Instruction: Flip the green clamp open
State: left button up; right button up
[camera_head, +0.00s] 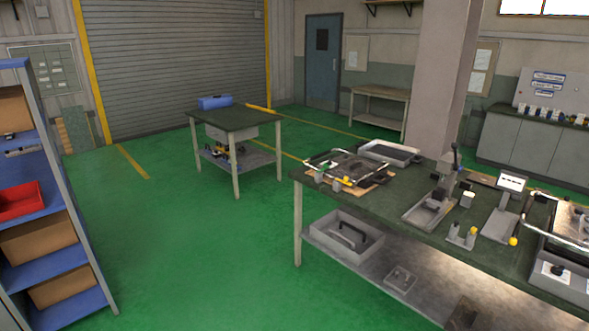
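A long workbench (385,213) on the right carries several devices. At its left end a frame-like fixture (345,165) lies on a brown board, with small yellow parts (347,181) at its front edge; these are too small to tell what they are. A grey upright device (432,205) with a lever stands in the middle of the bench. Neither of my grippers is in view.
A small table (233,119) with a blue box (215,102) stands in the middle distance. A blue shelf (82,238) with a red bin (17,201) is at the left. A column (440,80) rises behind the workbench. The green floor between shelf and workbench is clear.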

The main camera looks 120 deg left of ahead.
aim_at(325, 164)
jog(key=u, duration=3.75)
jog(key=i, duration=1.7)
jog(key=u, duration=0.2)
jog(key=i, duration=1.5)
jog(key=u, duration=0.3)
